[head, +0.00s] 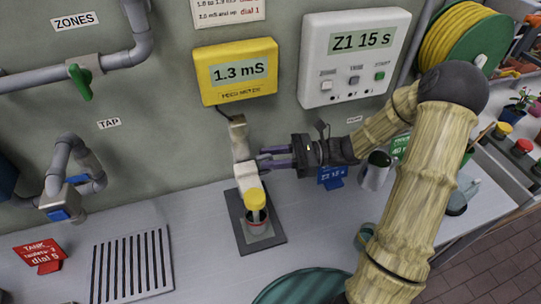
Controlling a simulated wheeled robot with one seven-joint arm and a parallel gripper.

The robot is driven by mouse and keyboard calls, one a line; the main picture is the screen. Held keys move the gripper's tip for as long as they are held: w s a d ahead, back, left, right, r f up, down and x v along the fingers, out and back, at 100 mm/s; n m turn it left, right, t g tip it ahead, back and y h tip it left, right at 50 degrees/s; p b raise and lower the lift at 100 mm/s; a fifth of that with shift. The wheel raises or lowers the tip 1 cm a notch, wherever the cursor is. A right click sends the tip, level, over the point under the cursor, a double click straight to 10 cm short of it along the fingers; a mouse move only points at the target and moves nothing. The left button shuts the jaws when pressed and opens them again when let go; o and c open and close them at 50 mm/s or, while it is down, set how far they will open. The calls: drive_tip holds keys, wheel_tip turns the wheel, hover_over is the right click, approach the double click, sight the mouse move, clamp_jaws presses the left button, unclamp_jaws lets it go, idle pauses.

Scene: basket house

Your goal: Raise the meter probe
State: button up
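The meter probe has a yellow cap (254,198) and a pale body; it stands in a small cup with a red rim (258,226) on a dark pad (238,222). A pale upright stand (242,168) rises behind it, below the yellow feed meter (237,72) that reads 1.3 mS. My gripper (262,158) comes in from the right, above and behind the yellow cap. Its two fingers are apart, with their tips close to the stand's right side. I see nothing clearly held between them. Whether the tips touch the stand cannot be told.
A grey tap (74,178) and a slotted drain (133,264) are at the left, with a red tank sign (40,253). A white timer box (352,58) hangs on the wall. A blue sign (331,178) and a grey container (375,170) stand behind my arm.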

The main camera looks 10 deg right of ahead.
drive_tip(key=shift+a, duration=0.25)
drive_tip(key=shift+c, duration=0.2)
clamp_jaws()
wheel_tip(320, 180, up, 8)
drive_tip(key=p, duration=0.7)
drive_tip(key=shift+w+p, duration=0.1)
drive_tip(key=shift+p, duration=0.25)
drive_tip(key=shift+o, duration=0.2)
unclamp_jaws()
drive_tip(key=shift+d, duration=0.1)
drive_tip(key=shift+f, duration=0.1)
